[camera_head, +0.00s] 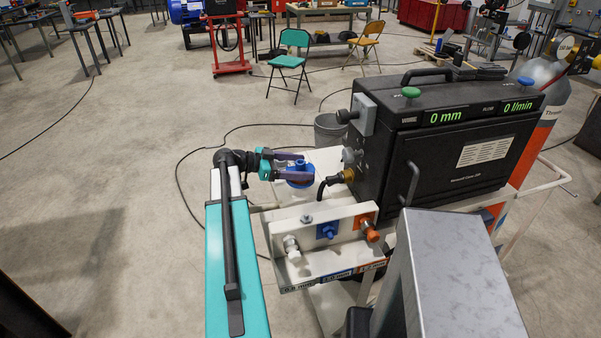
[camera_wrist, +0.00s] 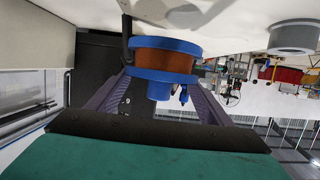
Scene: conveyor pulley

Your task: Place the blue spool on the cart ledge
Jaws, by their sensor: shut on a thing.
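The blue spool (camera_head: 300,175) is a blue-flanged reel with a copper-brown winding, which shows clearly in the wrist view (camera_wrist: 163,62). My gripper (camera_head: 285,166) is shut on it, with one dark finger on each side of the spool in the wrist view. In the head view the spool is over the white top of the cart (camera_head: 322,158), left of the black machine. The cart ledge (camera_head: 283,199) is the pale surface around and below it. I cannot tell whether the spool touches the ledge.
The black wire-feed machine (camera_head: 450,140) stands on the cart just right of the spool, its cable (camera_head: 328,184) close by. A white block (camera_head: 322,240) with white, blue and orange fittings is in front. A grey bucket (camera_head: 328,128) stands behind. The floor at left is open.

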